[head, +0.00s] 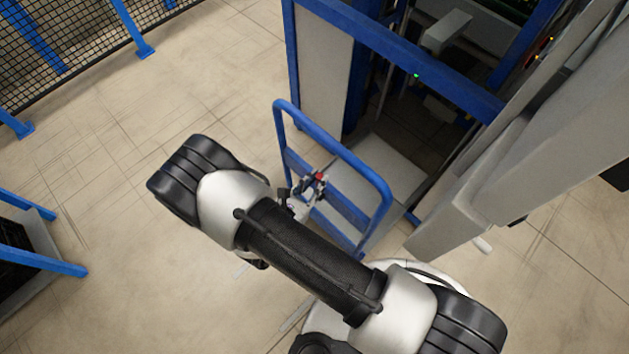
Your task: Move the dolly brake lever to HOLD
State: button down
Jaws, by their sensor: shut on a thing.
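The dolly (385,205) has a blue tubular push frame and a grey deck, and stands in front of the blue-framed machine. A small red part, which looks like the brake lever (320,177), shows at the dolly's push frame. My gripper (312,186) is at this red part and appears shut on it. My own arm crosses the view and covers part of the gripper's wrist. The lever's lower part, its exact angle and any HOLD marking are hidden or too small to tell.
A blue-framed machine (430,78) stands behind the dolly, with grey panels (540,150) on the right. A black mesh fence (95,40) runs along the upper left. Another blue-railed unit (30,255) stands at the left edge. The tiled floor on the left is clear.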

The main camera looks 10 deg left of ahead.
jog(key=shift+d, duration=0.1)
jog(key=c, duration=1.5)
grip_release()
jog(key=shift+s, duration=0.15)
jog(key=v, duration=1.2)
